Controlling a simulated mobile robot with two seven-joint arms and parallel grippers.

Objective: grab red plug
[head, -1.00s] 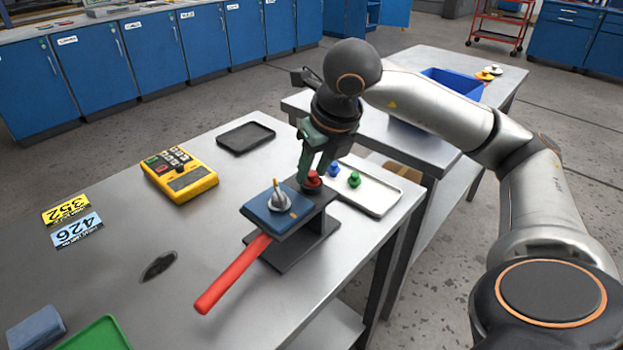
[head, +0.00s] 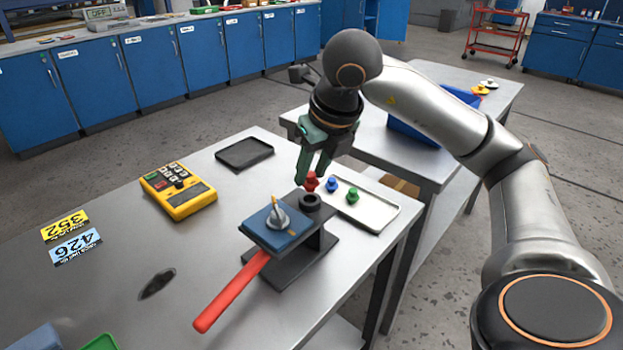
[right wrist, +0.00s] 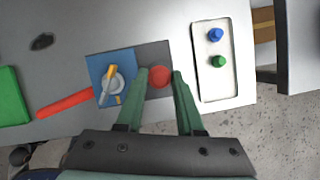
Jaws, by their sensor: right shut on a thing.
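The red plug (head: 311,182) is held between the fingertips of my right gripper (head: 314,172), just above and behind the dark round socket (head: 310,201) on the valve stand. In the right wrist view the red plug (right wrist: 159,76) shows between the two green fingers of my right gripper (right wrist: 160,85). My right gripper is shut on it. The valve stand (head: 300,265) carries a blue block (head: 262,231) with a grey knob and a long red handle (head: 232,293). My left gripper is not in view.
A white tray (head: 375,215) holds a blue plug (head: 332,184) and a green plug (head: 352,195) to the right. A black tray (head: 244,153) and a yellow keypad box (head: 180,190) are further left. A second table with a blue bin (head: 405,134) stands behind.

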